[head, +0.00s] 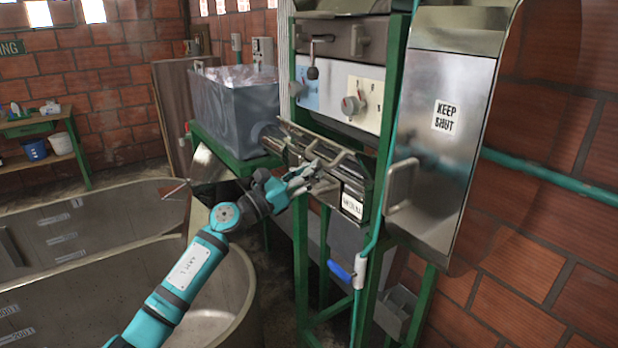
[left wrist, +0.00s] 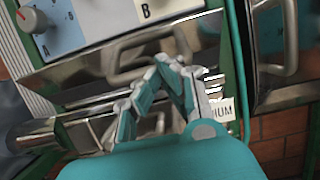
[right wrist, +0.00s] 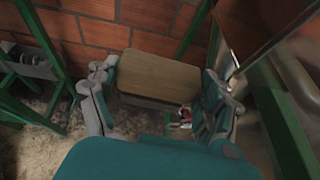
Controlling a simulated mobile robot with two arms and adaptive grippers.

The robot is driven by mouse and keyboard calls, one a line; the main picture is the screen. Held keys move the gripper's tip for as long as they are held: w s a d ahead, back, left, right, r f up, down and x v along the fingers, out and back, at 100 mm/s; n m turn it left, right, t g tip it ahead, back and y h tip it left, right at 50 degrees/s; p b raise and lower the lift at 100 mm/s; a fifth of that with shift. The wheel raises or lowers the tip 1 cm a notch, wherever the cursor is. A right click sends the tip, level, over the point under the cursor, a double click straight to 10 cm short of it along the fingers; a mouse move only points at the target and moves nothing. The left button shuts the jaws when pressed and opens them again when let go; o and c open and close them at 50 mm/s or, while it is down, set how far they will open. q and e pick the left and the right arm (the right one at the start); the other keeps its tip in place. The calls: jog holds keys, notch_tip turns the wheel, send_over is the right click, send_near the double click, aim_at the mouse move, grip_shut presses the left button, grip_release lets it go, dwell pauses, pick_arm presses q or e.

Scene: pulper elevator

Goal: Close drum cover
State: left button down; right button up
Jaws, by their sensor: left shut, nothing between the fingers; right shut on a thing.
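A shiny metal panel marked "KEEP SHUT" (head: 470,75), with a bar handle (head: 401,186), stands swung out at the right of the green-framed machine. I cannot tell for certain whether it is the drum cover. My left gripper (head: 310,178) is shut and empty in front of the machine's lower metal front, by its bar handles. In the left wrist view its fingers (left wrist: 172,66) cross in front of a handle; contact is unclear. My right gripper (right wrist: 158,95) shows only in its wrist view, its fingers on both sides of a tan-topped block (right wrist: 158,75).
A teal pipe with a blue-handled valve (head: 341,271) runs down the front. Large round tanks (head: 235,290) fill the lower left. A brick wall (head: 545,270) bounds the right.

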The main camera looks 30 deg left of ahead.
aim_at(328, 143)
pick_arm(q)
jog(key=shift+w+d+r, duration=0.1)
jog(key=shift+w+r, duration=0.15)
jog(key=shift+r, duration=0.45)
jog(key=shift+w+d+r, duration=0.1)
jog(key=shift+w+r, duration=0.1)
jog(key=shift+r, duration=0.5)
jog(key=shift+w+d+r, duration=0.2)
jog(key=shift+w+r, duration=0.4)
jog(key=shift+r, duration=0.3)
jog(key=shift+w+r, duration=0.1)
jog(key=v, duration=1.2)
